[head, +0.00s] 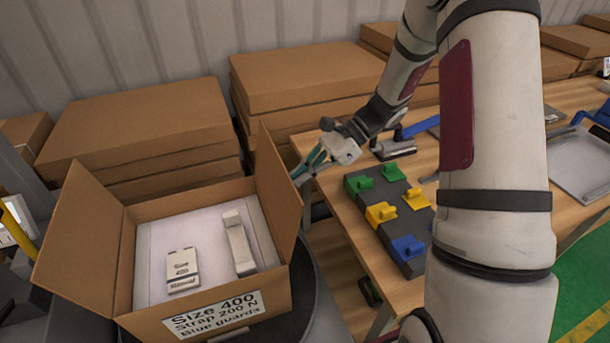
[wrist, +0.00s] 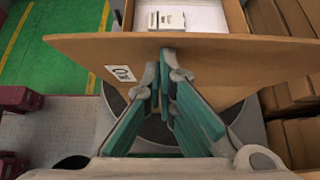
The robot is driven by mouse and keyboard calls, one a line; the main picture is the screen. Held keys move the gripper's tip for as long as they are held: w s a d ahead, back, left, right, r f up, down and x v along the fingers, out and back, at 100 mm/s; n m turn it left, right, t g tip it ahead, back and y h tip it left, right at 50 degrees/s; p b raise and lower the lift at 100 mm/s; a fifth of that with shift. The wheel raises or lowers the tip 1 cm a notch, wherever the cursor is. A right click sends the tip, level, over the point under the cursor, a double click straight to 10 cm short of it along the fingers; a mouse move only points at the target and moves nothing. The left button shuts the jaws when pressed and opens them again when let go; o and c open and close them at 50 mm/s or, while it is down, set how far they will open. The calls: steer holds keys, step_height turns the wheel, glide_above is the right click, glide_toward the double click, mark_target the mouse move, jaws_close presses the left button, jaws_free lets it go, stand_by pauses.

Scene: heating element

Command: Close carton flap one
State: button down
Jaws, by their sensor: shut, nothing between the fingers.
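An open carton (head: 200,311) stands at the lower left of the head view, with a printed label on its near side. Its left flap (head: 82,229) leans outward and its right flap (head: 275,188) stands nearly upright. I cannot tell which is flap one. Inside lie a white panel, a small labelled block (head: 182,270) and a pale bar (head: 239,243). My gripper (head: 300,177) is shut and empty, just outside the right flap. In the wrist view the fingertips (wrist: 166,52) are at the brown flap (wrist: 230,55); contact is unclear.
A wooden table (head: 340,228) to the right holds a dark tray (head: 405,250) with green, yellow and blue pieces. Stacked flat cartons (head: 140,125) stand behind. The carton rests on a dark round stand (head: 305,300).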

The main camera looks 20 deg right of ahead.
steer(key=a+h+p, duration=0.6)
steer(key=a+h, duration=0.3)
steer(key=a, duration=0.6)
steer(key=a+f+h+b, duration=0.6)
steer(key=a+f+h, duration=0.3)
steer(key=f, duration=0.4)
steer(key=shift+a+f+h, duration=0.35)
steer(key=shift+a+h, duration=0.05)
steer(key=shift+a, duration=0.45)
